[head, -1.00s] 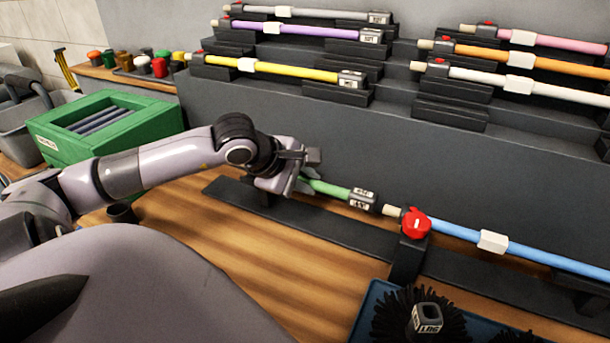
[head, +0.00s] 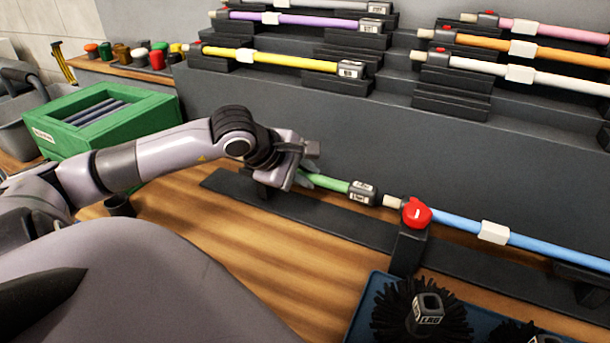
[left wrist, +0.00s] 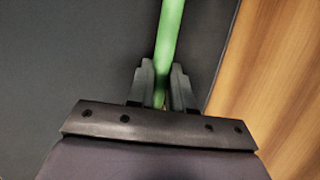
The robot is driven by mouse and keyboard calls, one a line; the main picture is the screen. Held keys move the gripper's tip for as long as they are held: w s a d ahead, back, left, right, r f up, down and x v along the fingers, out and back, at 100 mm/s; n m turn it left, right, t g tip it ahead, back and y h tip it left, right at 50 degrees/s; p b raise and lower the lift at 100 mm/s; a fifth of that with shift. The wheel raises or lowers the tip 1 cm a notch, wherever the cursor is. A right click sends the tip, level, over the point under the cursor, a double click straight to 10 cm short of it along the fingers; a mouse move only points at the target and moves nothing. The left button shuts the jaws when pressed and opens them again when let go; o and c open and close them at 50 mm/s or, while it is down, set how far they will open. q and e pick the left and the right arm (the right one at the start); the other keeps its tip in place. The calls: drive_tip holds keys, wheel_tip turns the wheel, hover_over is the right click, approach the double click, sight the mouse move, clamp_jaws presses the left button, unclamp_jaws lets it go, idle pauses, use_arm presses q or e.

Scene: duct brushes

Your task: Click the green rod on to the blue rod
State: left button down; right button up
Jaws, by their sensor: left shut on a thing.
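The green rod (head: 328,182) points right, with a dark labelled socket (head: 362,192) on its right end. My left gripper (head: 305,177) is shut on the left part of the green rod; the left wrist view shows the rod (left wrist: 170,35) between the two fingers (left wrist: 161,85). The blue rod (head: 550,255) lies to the right, with a white band and a red button collar (head: 416,213) near its left end. Its pale tip (head: 391,202) faces the socket. The two look roughly in line, with the tip just short of or at the socket's mouth; I cannot tell contact. My right gripper is out of view.
A long black rail (head: 330,215) with supports runs under the rods. A blue tray (head: 365,325) with black brushes (head: 420,310) is in front. Stepped dark racks behind hold yellow (head: 270,60), purple, orange and white rods. A green crate (head: 110,125) is at left.

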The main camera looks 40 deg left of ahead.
sight(327, 182)
use_arm(q)
drive_tip(key=shift+d, duration=0.1)
idle(0.6)
drive_tip(key=shift+w+d, duration=0.25)
drive_tip(key=shift+d, duration=0.45)
drive_tip(key=shift+b, duration=0.3)
drive_tip(key=shift+w+d, duration=0.25)
drive_tip(key=shift+d, duration=0.45)
drive_tip(key=shift+w+d, duration=0.2)
drive_tip(key=shift+d, duration=0.45)
drive_tip(key=c, duration=0.9)
unclamp_jaws()
drive_tip(key=shift+c, duration=0.2)
